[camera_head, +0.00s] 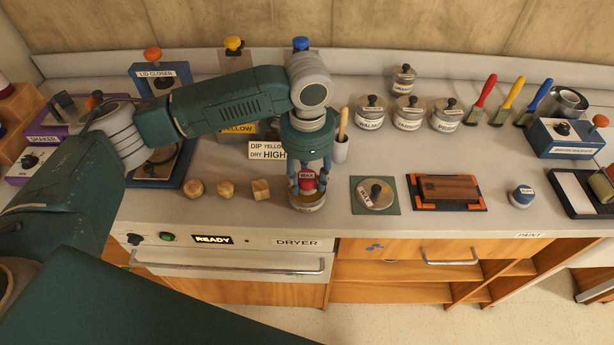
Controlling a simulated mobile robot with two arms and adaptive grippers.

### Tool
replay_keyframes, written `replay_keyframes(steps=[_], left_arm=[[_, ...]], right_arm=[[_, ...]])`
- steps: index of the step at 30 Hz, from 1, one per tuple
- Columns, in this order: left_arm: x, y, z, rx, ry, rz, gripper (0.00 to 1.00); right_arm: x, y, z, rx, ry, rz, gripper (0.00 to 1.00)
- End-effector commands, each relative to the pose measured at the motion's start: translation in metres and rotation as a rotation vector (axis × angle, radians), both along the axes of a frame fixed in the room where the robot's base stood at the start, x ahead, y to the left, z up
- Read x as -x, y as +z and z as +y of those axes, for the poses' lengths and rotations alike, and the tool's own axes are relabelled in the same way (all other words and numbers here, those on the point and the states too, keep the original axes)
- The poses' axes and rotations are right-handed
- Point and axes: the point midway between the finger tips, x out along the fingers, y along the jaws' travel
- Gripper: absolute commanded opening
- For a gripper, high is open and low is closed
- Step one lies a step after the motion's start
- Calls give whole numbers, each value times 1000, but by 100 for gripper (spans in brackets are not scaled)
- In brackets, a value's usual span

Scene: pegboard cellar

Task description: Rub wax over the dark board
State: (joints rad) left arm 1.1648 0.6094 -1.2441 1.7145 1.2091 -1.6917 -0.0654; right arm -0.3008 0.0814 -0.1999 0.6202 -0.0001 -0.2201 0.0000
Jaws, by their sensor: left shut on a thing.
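My left gripper (307,187) points down and is shut on a red piece labelled WAX (307,178). The piece is in or just above a round open tin (306,205) near the counter's front edge; I cannot tell if it touches the tin's contents. The fingers hide part of both. The dark brown board (447,188) lies flat to the right, in a black tray with orange corners (481,206). A round labelled lid with a black knob (374,196) lies on a green mat (357,209) between tin and board. My right gripper is not in view.
Wooden blocks (227,190) stand left of the tin. A cup (340,151) with a wooden handle is just behind the gripper. Lidded jars (409,114) and coloured-handled tools (511,97) stand behind the board. A small blue-topped pot (521,196) is right of it.

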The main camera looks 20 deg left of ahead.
Motion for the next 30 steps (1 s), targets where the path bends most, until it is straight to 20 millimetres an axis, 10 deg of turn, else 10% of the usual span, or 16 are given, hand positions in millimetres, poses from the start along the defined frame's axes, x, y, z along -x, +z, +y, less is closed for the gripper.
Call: replay_keyframes(steps=[30], left_arm=[[0, -7, 0, 0, 0, 0, 21]], right_arm=[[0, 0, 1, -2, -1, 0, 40]])
